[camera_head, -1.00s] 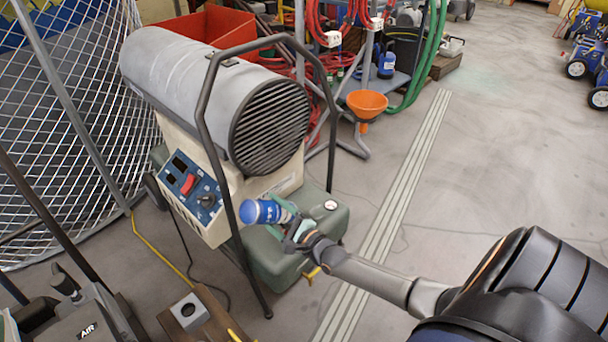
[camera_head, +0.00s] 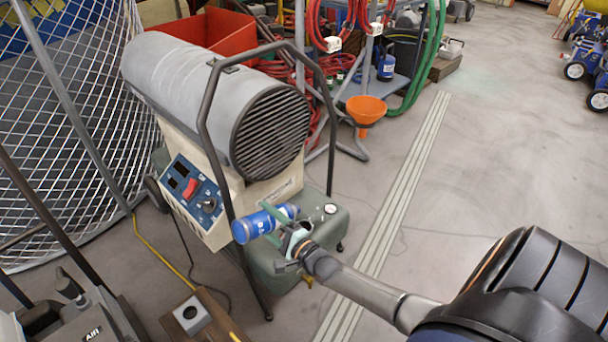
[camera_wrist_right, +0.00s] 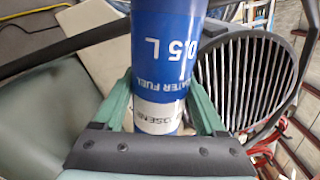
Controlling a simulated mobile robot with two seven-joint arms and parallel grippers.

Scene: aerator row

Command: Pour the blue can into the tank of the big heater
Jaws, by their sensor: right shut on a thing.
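The big heater (camera_head: 185,90) has a grey barrel with a round grille, a cream body and a dark green tank (camera_head: 338,228) at its base. A small round white-faced fitting (camera_head: 330,209) sits on the tank top. My right gripper (camera_head: 284,226) is shut on the blue can (camera_head: 256,226), above the tank beside the cream body. The can lies nearly on its side. In the right wrist view the can (camera_wrist_right: 167,45) stands between the green fingers (camera_wrist_right: 163,112), its lettering upside down. I cannot tell where its opening is, and no liquid shows. My left gripper is out of view.
The heater's dark tube frame (camera_head: 212,150) rises close to the can. An orange funnel (camera_head: 366,108) is on a stand behind, near hoses. A wire-mesh fence (camera_head: 70,130) is at left. The floor at right is largely clear.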

